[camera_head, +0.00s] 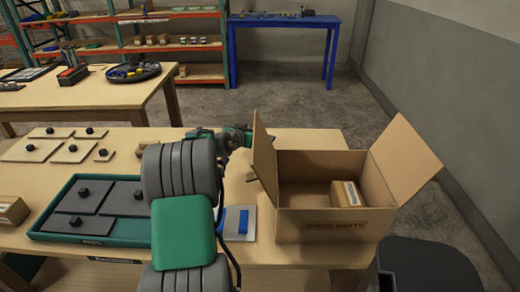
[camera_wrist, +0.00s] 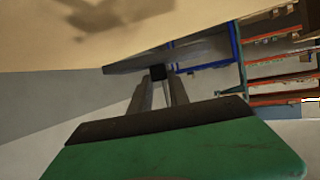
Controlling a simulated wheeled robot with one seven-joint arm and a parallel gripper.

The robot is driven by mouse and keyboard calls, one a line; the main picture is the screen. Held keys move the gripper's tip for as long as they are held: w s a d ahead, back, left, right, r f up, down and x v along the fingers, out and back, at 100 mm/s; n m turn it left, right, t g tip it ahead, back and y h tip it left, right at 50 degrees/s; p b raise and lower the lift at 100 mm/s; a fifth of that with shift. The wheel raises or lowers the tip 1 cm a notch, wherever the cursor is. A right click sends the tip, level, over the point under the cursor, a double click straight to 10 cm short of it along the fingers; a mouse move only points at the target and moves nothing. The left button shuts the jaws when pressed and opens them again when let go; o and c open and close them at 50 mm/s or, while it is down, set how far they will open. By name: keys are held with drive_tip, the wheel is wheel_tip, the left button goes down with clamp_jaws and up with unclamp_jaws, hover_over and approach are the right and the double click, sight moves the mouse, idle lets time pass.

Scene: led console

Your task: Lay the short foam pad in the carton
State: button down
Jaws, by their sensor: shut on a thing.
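The open carton (camera_head: 325,222), marked SPARE PARTS, stands at the right of the table in the head view, flaps spread. A small brown box (camera_head: 346,194) is inside it. My gripper (camera_head: 245,138) is beyond my arm, left of the carton's left flap and apart from the opening. The green pad tray (camera_head: 50,237) at the left holds grey pads with black knobs (camera_head: 120,201). I cannot tell which is short; my arm hides part of the tray.
A pale plate with a blue block (camera_head: 236,222) lies between my arm and the carton. Several flat tan pieces with black knobs (camera_head: 38,150) lie at the back left. A brown box (camera_head: 10,212) is at the left edge. The raised flaps (camera_head: 264,158) bound the carton opening.

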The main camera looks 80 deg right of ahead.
wheel_tip(320, 180, down, 6)
drive_tip(key=shift+f, duration=0.25)
drive_tip(key=shift+f, duration=0.1)
drive_tip(key=shift+f, duration=0.15)
drive_tip(key=c, duration=1.2)
unclamp_jaws()
drive_tip(key=shift+c, duration=0.2)
